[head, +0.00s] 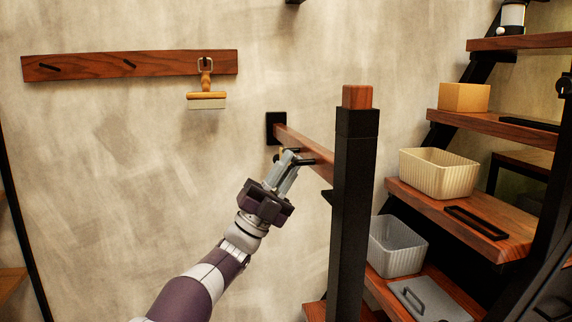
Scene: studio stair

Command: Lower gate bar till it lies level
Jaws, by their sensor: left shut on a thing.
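The gate bar (321,164) is a brown wooden bar with a black pivot plate (276,128) on the wall at its left end. It runs from the plate toward the black post with a wooden cap (357,140), and its far right part is hidden behind the post. A small black handle sticks out from the bar. My left gripper (290,160) is at the bar's front side, shut on this handle. I cannot tell exactly whether the bar lies level, because it is seen at an angle. My right gripper is not in view.
Stair treads (465,222) rise on the right, carrying a cream ribbed bin (438,174), a grey bin (396,247) and a yellow box (464,97). A wooden peg rail (100,66) with a hanging brush (206,99) is on the wall. The wall area left of my arm is clear.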

